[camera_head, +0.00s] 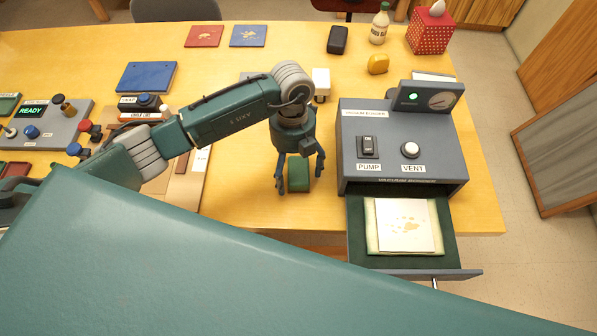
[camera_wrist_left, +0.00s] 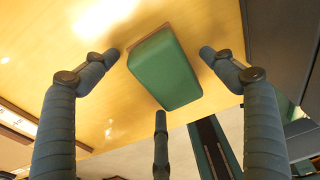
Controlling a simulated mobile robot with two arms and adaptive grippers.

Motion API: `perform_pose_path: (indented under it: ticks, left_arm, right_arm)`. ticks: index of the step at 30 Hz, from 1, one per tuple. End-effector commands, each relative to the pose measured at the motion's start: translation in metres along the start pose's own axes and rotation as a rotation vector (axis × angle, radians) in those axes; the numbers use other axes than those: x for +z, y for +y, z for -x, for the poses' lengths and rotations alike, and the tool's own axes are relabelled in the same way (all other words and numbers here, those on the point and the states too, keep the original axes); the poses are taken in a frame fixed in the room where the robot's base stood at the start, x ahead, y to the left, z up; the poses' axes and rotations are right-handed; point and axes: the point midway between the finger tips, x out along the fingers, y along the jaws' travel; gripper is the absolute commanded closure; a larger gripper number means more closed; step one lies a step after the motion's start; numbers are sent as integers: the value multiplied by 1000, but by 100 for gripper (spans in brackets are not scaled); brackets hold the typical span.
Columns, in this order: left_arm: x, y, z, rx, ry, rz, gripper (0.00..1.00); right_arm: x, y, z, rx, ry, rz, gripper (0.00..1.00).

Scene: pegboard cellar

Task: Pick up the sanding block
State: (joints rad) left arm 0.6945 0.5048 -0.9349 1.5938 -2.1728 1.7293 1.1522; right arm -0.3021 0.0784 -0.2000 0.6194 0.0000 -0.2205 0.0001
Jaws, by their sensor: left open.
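The sanding block appears to be the green block (camera_head: 299,174) on the wooden table near its front edge, left of the vacuum machine. It also shows in the left wrist view as a green block (camera_wrist_left: 165,70) with a thin brown layer along one edge. My left gripper (camera_head: 299,184) is open and points down over the block. In the left wrist view its fingers (camera_wrist_left: 159,66) stand around the block, with gaps visible on both sides, and it does not hold it. My right gripper is not in view.
The grey vacuum machine (camera_head: 400,150) stands right of the block, with its drawer (camera_head: 455,250) pulled out beyond the table edge. A control box (camera_head: 45,130) with knobs is at the left. A yellow object (camera_head: 378,64) and a dark object (camera_head: 338,40) lie further back.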

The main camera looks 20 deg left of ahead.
Motion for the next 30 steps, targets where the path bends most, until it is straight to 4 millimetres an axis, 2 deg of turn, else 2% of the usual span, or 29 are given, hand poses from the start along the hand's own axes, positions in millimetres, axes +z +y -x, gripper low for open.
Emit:
perform_pose_path:
  ticks: [2, 9, 17, 22, 23, 26, 30]
  left_arm:
    - [0, 0, 0, 0, 0, 0, 18]
    - [0, 0, 0, 0, 0, 0, 65]
    - [0, 0, 1, 0, 1, 0, 67]
    - [-2, 0, 8, 0, 1, 0, 67]
    - [-1, 0, 10, -1, -1, -1, 67]
    - [-2, -1, 23, -3, -3, -1, 67]
    - [-6, -2, 56, -5, -8, -4, 67]
  right_arm:
    - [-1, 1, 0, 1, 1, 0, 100]
    - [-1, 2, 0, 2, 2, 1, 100]
    - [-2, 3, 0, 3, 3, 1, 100]
    - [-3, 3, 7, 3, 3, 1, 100]
    - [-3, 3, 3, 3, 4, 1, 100]
    - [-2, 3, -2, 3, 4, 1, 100]
    - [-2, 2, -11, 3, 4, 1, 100]
